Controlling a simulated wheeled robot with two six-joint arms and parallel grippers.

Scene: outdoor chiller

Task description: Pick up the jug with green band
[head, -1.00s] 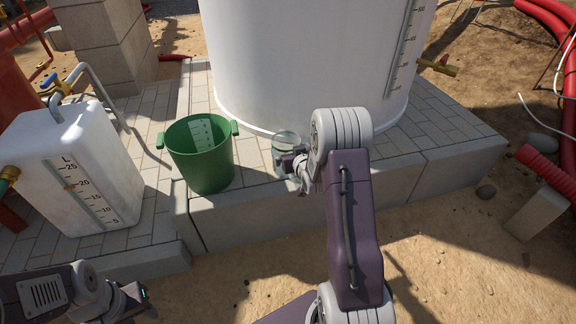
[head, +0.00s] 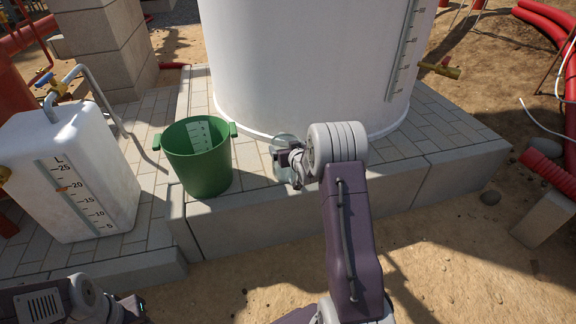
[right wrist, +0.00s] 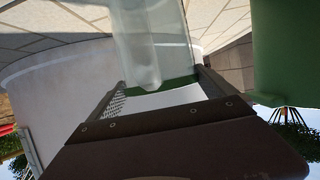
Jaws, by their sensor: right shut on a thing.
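The clear jug (head: 282,142) is at the foot of the large white tank, right of the green bucket, mostly hidden behind my right gripper (head: 290,163). In the right wrist view the translucent jug (right wrist: 155,45) stands between the two dark fingers (right wrist: 160,95), with a green band (right wrist: 180,83) showing near them. The right gripper is shut on the jug. I cannot tell whether the jug touches the paving. My left gripper (head: 135,311) is at the bottom left, partly cut off, and its jaws are unclear.
A green bucket (head: 197,165) stands close to the left of the jug on the paved plinth (head: 270,208). The white tank (head: 300,60) rises right behind. A white container (head: 75,175) with a scale stands at left. Sandy ground in front is open.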

